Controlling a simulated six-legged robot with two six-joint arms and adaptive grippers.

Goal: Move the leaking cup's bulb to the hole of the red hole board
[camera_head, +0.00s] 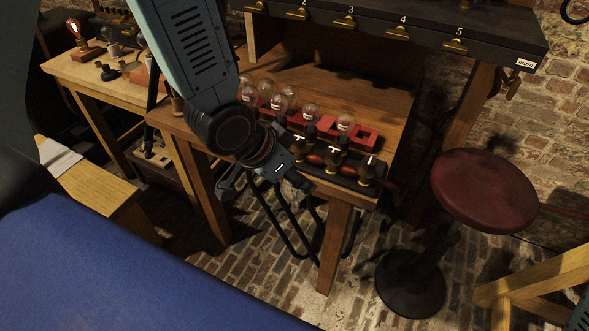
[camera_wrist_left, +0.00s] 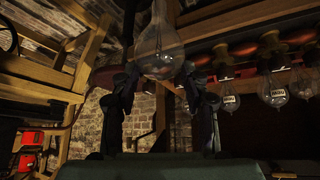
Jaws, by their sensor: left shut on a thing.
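A clear glass bulb (camera_wrist_left: 158,45) is between the two dark fingers of my left gripper (camera_wrist_left: 160,80) in the wrist view, and they are shut on it. In the head view my left gripper (camera_head: 300,183) is at the front edge of the wooden desk; the held bulb cannot be made out there. The red hole board (camera_head: 369,134) lies on the desk with several clear bulbs (camera_head: 345,121) standing along it; its right-end hole looks empty. A dark rack with brass cups (camera_head: 366,171) stands in front of it. Which cup leaks I cannot tell.
A shelf with numbered brass hooks (camera_head: 397,33) overhangs the back of the desk. A red round stool (camera_head: 484,190) stands to the right. A side table (camera_head: 88,66) with a lit bulb is at left. The desk (camera_head: 385,85) behind the board is clear.

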